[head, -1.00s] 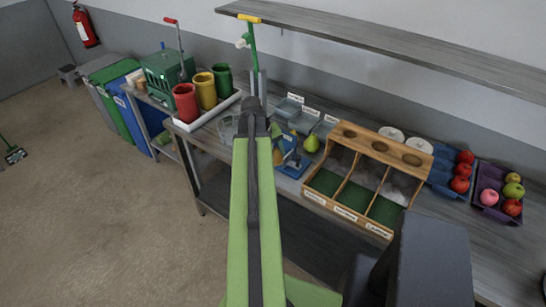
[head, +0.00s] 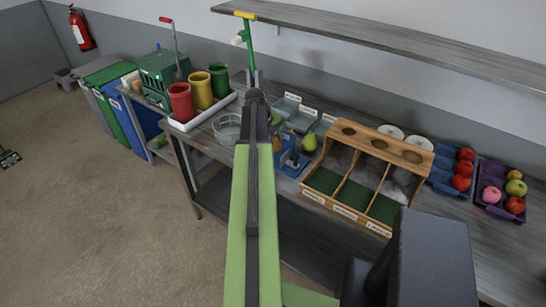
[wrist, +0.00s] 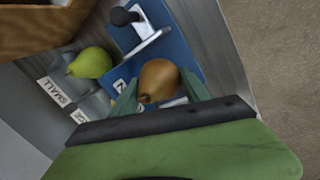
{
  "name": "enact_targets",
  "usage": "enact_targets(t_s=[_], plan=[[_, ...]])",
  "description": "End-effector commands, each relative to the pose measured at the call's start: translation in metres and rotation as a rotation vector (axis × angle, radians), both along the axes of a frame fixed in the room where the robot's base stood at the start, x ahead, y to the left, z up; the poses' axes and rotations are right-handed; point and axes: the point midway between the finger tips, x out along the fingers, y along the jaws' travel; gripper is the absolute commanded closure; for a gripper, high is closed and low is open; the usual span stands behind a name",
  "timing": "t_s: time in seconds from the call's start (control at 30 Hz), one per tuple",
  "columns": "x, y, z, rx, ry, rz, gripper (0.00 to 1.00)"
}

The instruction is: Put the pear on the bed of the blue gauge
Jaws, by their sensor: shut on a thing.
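My gripper (wrist: 160,90) is shut on a brown pear (wrist: 158,80), with a green finger on each side of it. The blue gauge (wrist: 182,48) has a flat blue bed, a metal jaw and a dark knob; the pear appears over one end of it in the wrist view. Whether the pear touches the bed I cannot tell. In the head view the blue gauge (head: 291,162) stands on the bench, partly hidden by my arm. A green pear (wrist: 90,62) lies beside the gauge; it also shows in the head view (head: 309,143).
A wooden three-bay sorter (head: 332,203) stands right of the gauge. Small grey labelled trays (head: 305,118) are behind it. A clear bowl (head: 227,127) and red, yellow and green cups (head: 201,92) are to the left. Blue and purple fruit trays (head: 489,208) are far right.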

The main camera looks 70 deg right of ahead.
Motion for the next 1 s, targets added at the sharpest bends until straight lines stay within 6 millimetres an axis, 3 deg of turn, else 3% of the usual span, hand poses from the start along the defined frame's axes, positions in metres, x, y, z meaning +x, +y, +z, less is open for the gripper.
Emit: enact_targets(t_s=[0.2, 0.47, 0.83, 0.87, 1.0], plan=[[0.000, -0.004, -0.005, 0.000, 0.000, -0.001, 0.91], [0.000, -0.004, -0.046, 0.000, 0.000, -0.001, 0.91], [0.000, -0.004, -0.046, 0.000, 0.000, -0.002, 0.91], [0.000, -0.004, -0.045, 0.000, 0.000, -0.002, 0.43], [-0.001, -0.004, -0.044, 0.000, 0.000, -0.003, 0.25]])
